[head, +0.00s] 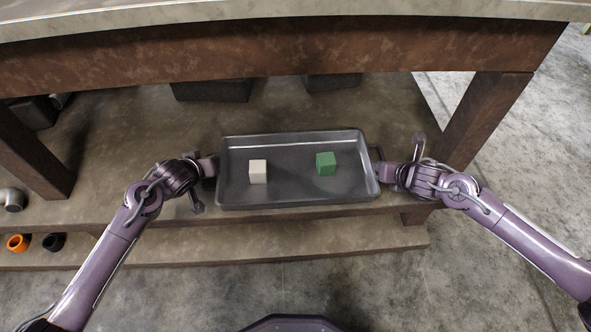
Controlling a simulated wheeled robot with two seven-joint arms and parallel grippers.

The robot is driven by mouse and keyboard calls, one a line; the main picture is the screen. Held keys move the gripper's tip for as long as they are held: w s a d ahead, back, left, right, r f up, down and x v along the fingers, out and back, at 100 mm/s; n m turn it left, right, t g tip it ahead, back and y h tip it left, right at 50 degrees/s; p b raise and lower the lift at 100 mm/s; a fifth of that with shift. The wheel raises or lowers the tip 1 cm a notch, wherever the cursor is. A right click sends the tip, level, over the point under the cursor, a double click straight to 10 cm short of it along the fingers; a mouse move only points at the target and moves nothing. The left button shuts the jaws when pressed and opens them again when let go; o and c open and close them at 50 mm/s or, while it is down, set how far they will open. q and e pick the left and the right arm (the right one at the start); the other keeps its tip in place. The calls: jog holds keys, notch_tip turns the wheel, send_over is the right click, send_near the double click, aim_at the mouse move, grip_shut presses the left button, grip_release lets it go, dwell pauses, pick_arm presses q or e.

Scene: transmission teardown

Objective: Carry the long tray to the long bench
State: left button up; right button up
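The long tray (300,200) is a dark grey metal tray in the middle of the head view. A white cube (258,171) and a green cube (326,163) sit inside it, left and right of its middle. My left gripper (209,168) is at the tray's left end, and my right gripper (384,173) is at its right end. Both seem to meet the end walls, but their fingers are too small and hidden to show whether they are closed. The tray looks about level, over or on the front of a shelf; I cannot tell if it touches.
A bench with a thick wooden top (290,45) runs across the back, with legs at left and right. Its lower shelf (110,150) holds dark blocks (212,90). A grey pipe fitting (13,199), an orange ring (18,242) and a black ring (54,242) are at the left. Floor at right is clear.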

pick_arm(q)
jog(key=shift+f, duration=0.1)
grip_shut()
pick_arm(e)
grip_shut()
dwell(1.1)
pick_arm(q)
jog(key=shift+w+r, duration=0.2)
jog(key=shift+r, duration=0.1)
pick_arm(e)
jog(key=shift+w+r, duration=0.2)
jog(key=shift+r, duration=0.05)
